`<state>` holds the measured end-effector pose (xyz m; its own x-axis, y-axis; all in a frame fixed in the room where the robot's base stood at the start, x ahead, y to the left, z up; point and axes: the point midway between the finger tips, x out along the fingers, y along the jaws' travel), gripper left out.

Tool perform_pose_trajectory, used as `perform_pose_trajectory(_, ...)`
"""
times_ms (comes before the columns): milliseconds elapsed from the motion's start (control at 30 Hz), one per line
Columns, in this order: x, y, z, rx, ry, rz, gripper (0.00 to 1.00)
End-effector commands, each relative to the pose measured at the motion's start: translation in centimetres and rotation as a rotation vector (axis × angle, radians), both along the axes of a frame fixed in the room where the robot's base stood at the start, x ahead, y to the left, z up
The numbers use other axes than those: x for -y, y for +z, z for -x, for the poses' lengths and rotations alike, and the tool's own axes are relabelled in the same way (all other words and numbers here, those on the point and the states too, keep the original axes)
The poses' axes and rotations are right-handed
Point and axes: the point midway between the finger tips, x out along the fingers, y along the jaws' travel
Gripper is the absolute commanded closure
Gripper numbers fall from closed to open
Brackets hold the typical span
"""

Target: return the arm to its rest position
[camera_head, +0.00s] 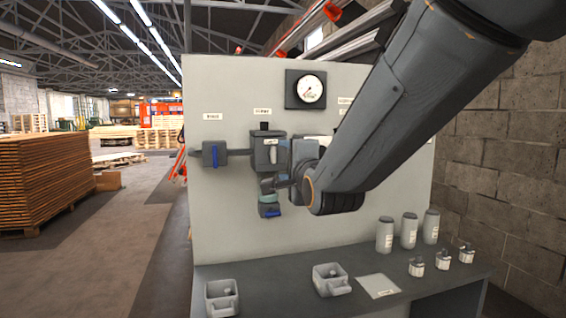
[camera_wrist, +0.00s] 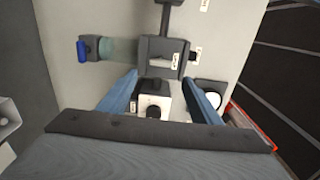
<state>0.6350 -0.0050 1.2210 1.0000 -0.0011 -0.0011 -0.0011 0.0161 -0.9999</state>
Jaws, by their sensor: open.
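My arm reaches in from the upper right of the head view, bent down to the grey panel (camera_head: 225,220). My gripper (camera_wrist: 160,78) is open, its two blue fingers spread in the wrist view. A small pale block (camera_wrist: 153,97) with a dark round part shows between the fingers; I cannot tell if either finger touches it. Just beyond is a grey housing (camera_wrist: 163,57) with a teal bowl (camera_wrist: 118,50) and a blue-ended valve (camera_wrist: 83,50). The housing also shows in the head view (camera_head: 266,152), left of the wrist. My wrist hides part of the panel.
A pressure gauge (camera_head: 311,89) and a blue-handled valve (camera_head: 214,154) are on the panel. Below, the bench (camera_head: 250,272) holds grey holders (camera_head: 331,279), a white card (camera_head: 379,286), several bottles (camera_head: 409,231) and small items. A block wall (camera_head: 510,150) stands at right.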

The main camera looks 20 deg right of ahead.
Motion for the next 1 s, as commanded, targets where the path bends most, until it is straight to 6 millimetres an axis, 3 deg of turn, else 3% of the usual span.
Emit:
perform_pose_trajectory(267, 0.0, -0.2, 0.0, -0.007, 0.000, 0.007, 0.42)
perform_pose_trajectory(367, 0.0, -2.1, 0.1, -0.066, 0.001, 0.064, 0.42)
perform_pose_trajectory(467, 0.0, -6.5, 0.6, -0.209, 0.020, 0.202, 0.42)
perform_pose_trajectory(533, -0.1, -10.8, 1.6, -0.348, 0.058, 0.340, 0.42)
perform_pose_trajectory(667, -0.2, -19.1, 5.4, -0.627, 0.205, 0.616, 0.42)
perform_pose_trajectory(800, -0.4, -26.5, 11.6, -0.895, 0.467, 0.884, 0.42)
perform_pose_trajectory(900, -0.5, -30.2, 16.7, -1.040, 0.701, 1.033, 0.42)
perform_pose_trajectory(1000, -0.6, -32.4, 21.2, -1.133, 0.923, 1.130, 0.42)
